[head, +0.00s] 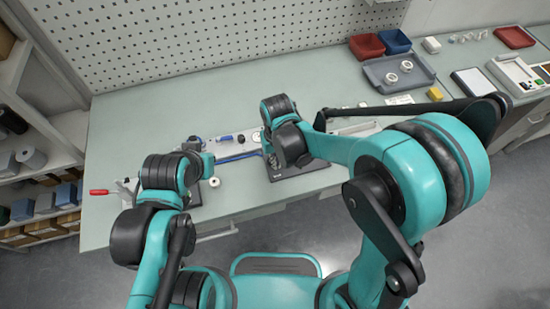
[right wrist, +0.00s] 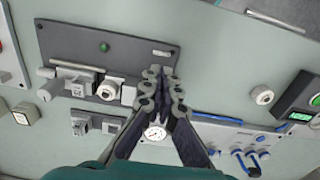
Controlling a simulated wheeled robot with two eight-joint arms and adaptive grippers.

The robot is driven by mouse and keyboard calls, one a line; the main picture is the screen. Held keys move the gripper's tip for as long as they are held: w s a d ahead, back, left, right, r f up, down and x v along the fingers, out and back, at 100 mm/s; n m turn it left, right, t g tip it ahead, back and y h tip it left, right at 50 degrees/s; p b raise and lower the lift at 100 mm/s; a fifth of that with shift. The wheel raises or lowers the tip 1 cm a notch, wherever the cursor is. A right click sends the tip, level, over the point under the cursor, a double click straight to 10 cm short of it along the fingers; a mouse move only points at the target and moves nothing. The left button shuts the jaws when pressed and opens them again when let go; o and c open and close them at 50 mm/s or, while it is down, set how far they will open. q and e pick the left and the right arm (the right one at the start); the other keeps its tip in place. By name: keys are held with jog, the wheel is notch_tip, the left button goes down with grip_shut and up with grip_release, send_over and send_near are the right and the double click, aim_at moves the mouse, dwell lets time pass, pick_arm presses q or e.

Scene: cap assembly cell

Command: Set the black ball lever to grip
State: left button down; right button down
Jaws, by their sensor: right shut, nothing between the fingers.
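I cannot make out a black ball lever in either view; my arms cover part of the bench fixtures in the head view. In the right wrist view my right gripper (right wrist: 165,78) is shut and empty. Its fingertips are over the lower right part of a dark grey plate (right wrist: 130,62) with a green button (right wrist: 104,47). Grey clamp-like blocks (right wrist: 75,87) sit on the plate's left side. A round dial gauge (right wrist: 155,132) shows between the finger links. My left arm reaches over the left of the bench in the head view, its fingers hidden.
Blue-handled valves (right wrist: 250,158) and a blue tube (right wrist: 218,117) are right of my fingers. A white round part (right wrist: 262,95) and a device with a green display (right wrist: 300,116) lie further right. A red-handled tool (head: 98,192) lies at the bench's left; a grey tray (head: 400,85) stands back right.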

jog(key=shift+w+a, duration=0.2)
jog(key=shift+w, duration=0.45)
jog(key=shift+r, duration=0.1)
jog(key=shift+w+a, duration=0.2)
jog(key=shift+w, duration=0.5)
jog(key=shift+s, duration=0.1)
jog(key=shift+s+d, duration=0.3)
jog(key=shift+s, duration=0.6)
notch_tip(320, 180, up, 7)
jog(key=p, duration=0.5)
